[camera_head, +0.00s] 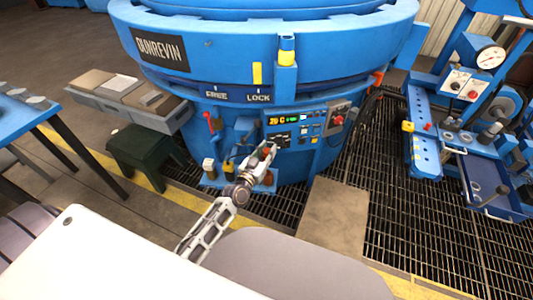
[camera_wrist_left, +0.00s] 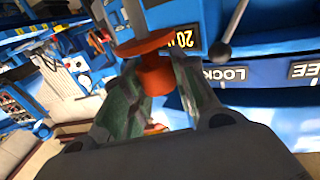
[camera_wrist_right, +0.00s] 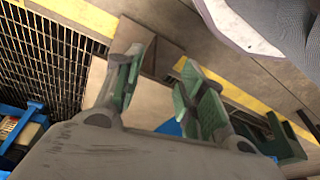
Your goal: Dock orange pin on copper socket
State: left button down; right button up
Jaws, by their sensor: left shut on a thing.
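My left gripper (camera_head: 266,156) is in front of the blue furnace, just below its control panel. In the left wrist view its fingers (camera_wrist_left: 158,95) are shut on an orange pin (camera_wrist_left: 155,72), which has a wide flange. A pale rod shows above the flange; I cannot tell whether it belongs to the pin. In the head view the pin is too small to make out clearly. I cannot pick out the copper socket in any view. My right gripper (camera_wrist_right: 160,85) is open and empty over the floor; it is not in the head view.
The control panel (camera_head: 295,128) is close behind my left gripper. A grey ball-ended lever (camera_wrist_left: 219,51) is near the pin. A dark green stool (camera_head: 148,150) and grey bins (camera_head: 125,98) stand left. A blue rig (camera_head: 423,150) stands right, beyond floor grating (camera_head: 385,190).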

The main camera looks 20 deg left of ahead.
pick_arm(q)
jog(key=f+b, duration=0.1)
jog(key=w+f+b, duration=0.1)
jog(key=f, duration=0.1)
jog(key=shift+w+a+b, duration=0.15)
jog(key=shift+b, duration=0.2)
notch_tip(320, 180, down, 6)
jog(key=w+b, duration=0.3)
jog(key=b, duration=0.3)
jog(key=shift+a, duration=0.45)
pick_arm(e)
notch_tip(320, 180, up, 10)
jog(key=a, duration=0.1)
jog(key=shift+f+t+y, duration=0.25)
jog(key=shift+t+y, duration=0.05)
pick_arm(q)
jog(key=shift+r, duration=0.1)
pick_arm(e)
jog(key=shift+f, duration=0.1)
pick_arm(q)
jog(key=shift+f+b, duration=2.95)
jog(key=shift+b, duration=0.15)
pick_arm(e)
jog(key=w+a+f+t+y, duration=0.1)
jog(key=a+f+t+y, duration=0.1)
jog(key=f, duration=1)
jog(key=shift+a, duration=0.65)
